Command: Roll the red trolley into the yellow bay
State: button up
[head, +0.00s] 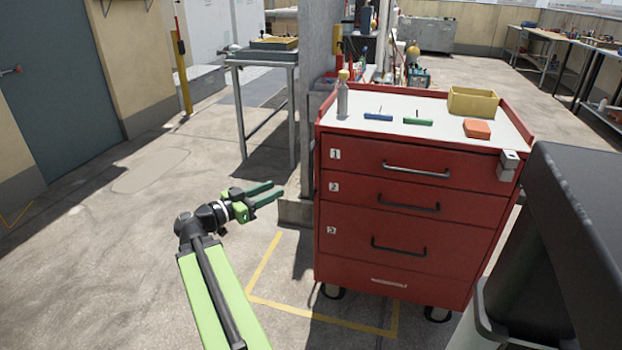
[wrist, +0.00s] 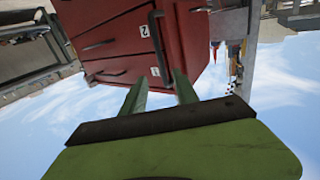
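The red trolley (head: 350,265) stands upright, with numbered drawers and a pale top; it also shows upside down in the wrist view (wrist: 120,32). The yellow bay (head: 318,317) is a painted floor outline. The trolley covers part of it: the front left caster (head: 333,291) is inside the lines, and the front right caster (head: 437,314) is outside, right of the right line. My gripper (head: 276,192) is open and empty, just left of the trolley, fingers pointing towards its side, apart from it in the head view. The fingers show a gap in the wrist view (wrist: 160,85). The bay's far side is hidden.
A grey post (head: 318,60) and a metal table (head: 262,60) stand behind the bay. A bottle (head: 342,98), a yellow bin (head: 473,103) and small items lie on the trolley. Open floor (head: 120,270) is at the left. Workbenches (head: 565,38) are far right.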

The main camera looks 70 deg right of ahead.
aim_at(311, 173)
jog(key=x, duration=1.5)
jog(key=shift+d, duration=0.15)
grip_shut()
dwell(0.5)
